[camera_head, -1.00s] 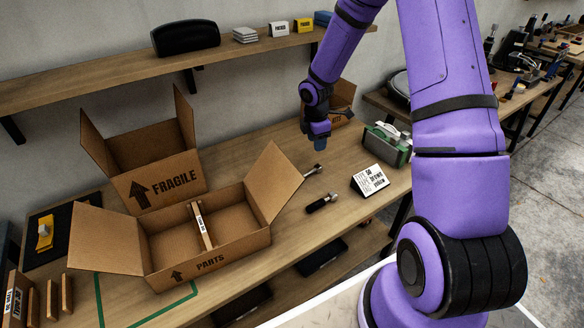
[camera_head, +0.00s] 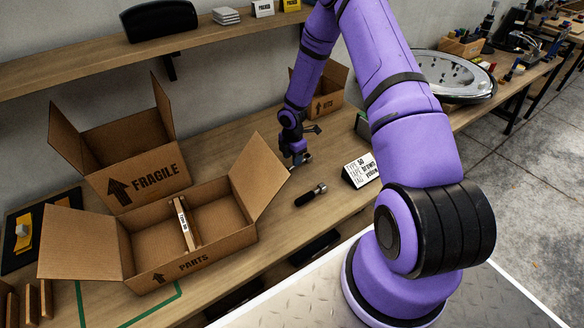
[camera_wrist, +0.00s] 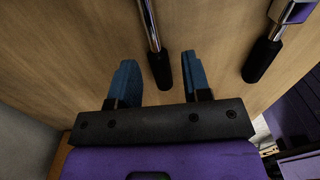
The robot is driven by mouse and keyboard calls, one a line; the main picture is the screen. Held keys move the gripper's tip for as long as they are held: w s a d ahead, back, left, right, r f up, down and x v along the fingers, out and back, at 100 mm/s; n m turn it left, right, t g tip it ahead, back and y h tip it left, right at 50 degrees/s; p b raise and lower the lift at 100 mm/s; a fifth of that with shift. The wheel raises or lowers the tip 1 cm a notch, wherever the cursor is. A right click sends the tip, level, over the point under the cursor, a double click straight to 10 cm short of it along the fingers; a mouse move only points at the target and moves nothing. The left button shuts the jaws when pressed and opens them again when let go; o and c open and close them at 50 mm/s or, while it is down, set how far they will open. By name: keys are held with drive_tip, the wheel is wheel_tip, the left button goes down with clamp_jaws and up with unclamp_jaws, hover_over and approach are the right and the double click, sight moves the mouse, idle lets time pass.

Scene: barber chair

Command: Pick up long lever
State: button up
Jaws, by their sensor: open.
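Two levers with black handles and metal rods lie on the wooden bench. I take the long lever to be the one (camera_wrist: 160,68) between my fingers in the wrist view; its rod runs out of the top of the picture. In the head view only its metal end (camera_head: 307,158) shows beside my gripper. My gripper (camera_wrist: 160,62) is open, one blue finger on each side of the black handle, with gaps visible. In the head view my gripper (camera_head: 299,157) is low over the bench. The other lever (camera_wrist: 263,57) lies to the right; it also shows in the head view (camera_head: 311,195).
An open PARTS box (camera_head: 200,262) stands left of the levers, its raised flap close to my gripper. The FRAGILE box (camera_head: 150,182) is behind it. A label stand (camera_head: 361,170) is to the right, and a smaller box (camera_head: 325,103) stands behind my gripper.

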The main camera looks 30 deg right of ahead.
drive_tip(key=shift+w+d+f, duration=0.1)
drive_tip(key=shift+w+f, duration=0.1)
drive_tip(key=shift+f, duration=1.15)
drive_tip(key=shift+w+d+f, duration=0.1)
drive_tip(key=shift+w+f, duration=0.1)
drive_tip(key=shift+f, duration=1.1)
drive_tip(key=shift+c, duration=0.2)
clamp_jaws()
